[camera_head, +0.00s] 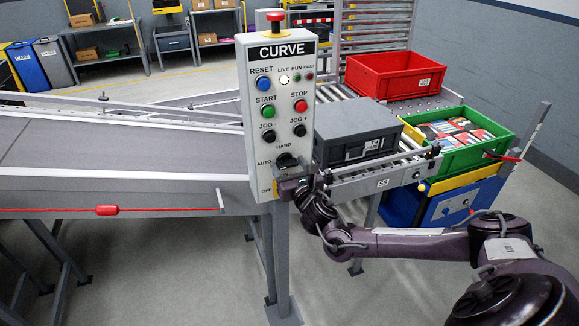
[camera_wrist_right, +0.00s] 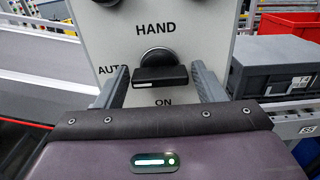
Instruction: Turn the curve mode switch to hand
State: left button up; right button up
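The curve mode switch (camera_wrist_right: 160,72) is a black rotary knob low on the white control panel. Its handle lies crosswise, with a white mark on the left half, on the AUTO side. HAND is printed above it and AUTO to its left; a label below reads like ON in the wrist view. In the head view the switch (camera_head: 286,160) is partly hidden by my right gripper (camera_head: 290,181). In the right wrist view my right gripper (camera_wrist_right: 160,85) is open, one finger on each side of the handle with gaps visible. My left gripper is not in view.
The panel (camera_head: 251,104) stands on a post, with several buttons and a red mushroom button (camera_head: 276,18) on top. A conveyor (camera_head: 120,181) and a red pull cord (camera_head: 160,210) are left. A grey crate (camera_head: 357,131), red crate (camera_head: 395,76) and green crate (camera_head: 490,145) are right.

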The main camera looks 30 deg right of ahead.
jog(key=c, duration=0.7)
jog(key=shift+o, duration=0.2)
jog(key=shift+m, duration=0.3)
jog(key=m, duration=0.2)
jog(key=shift+m, duration=0.3)
jog(key=m, duration=0.3)
jog(key=shift+m+b, duration=0.35)
jog(key=shift+m, duration=0.05)
jog(key=m, duration=0.5)
jog(key=shift+d, duration=0.1)
jog(key=m, duration=0.5)
jog(key=shift+f+m, duration=0.1)
jog(key=shift+m, duration=0.3)
